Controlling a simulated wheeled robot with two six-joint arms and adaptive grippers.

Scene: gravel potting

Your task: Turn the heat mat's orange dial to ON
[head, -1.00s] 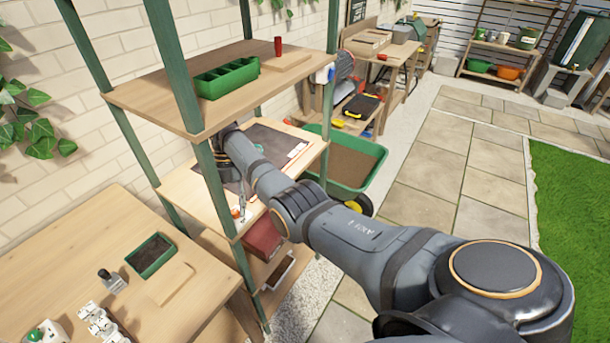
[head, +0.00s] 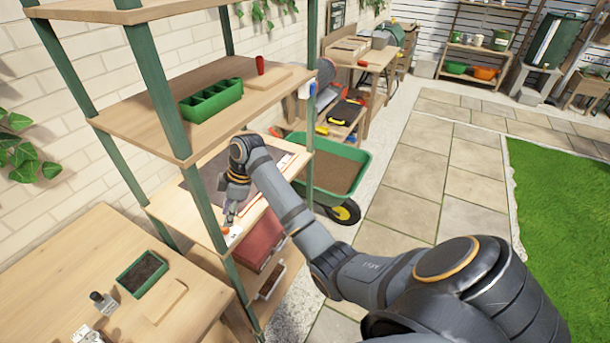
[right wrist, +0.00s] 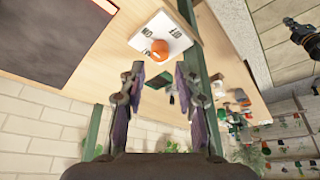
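The orange dial (right wrist: 160,48) sits on a white control box (right wrist: 165,36) with ON and OFF lettering, upside down in the right wrist view. Which mark the dial points to is not clear. The white box (head: 232,236) also shows small in the head view, at the shelf's front edge. The dark heat mat (head: 200,178) lies on that middle shelf; it fills the upper left of the right wrist view (right wrist: 60,35). My right gripper (right wrist: 158,78) is open, fingers apart and empty, close to the dial. In the head view the gripper (head: 229,216) points down at the box. My left gripper is not in view.
Green shelf posts (head: 165,95) stand beside my right arm. The upper shelf (head: 150,125), with a green seed tray (head: 212,101), is above the mat. A red box (head: 260,240) sits below. A wheelbarrow (head: 335,170) stands beyond the rack; the paving at right is clear.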

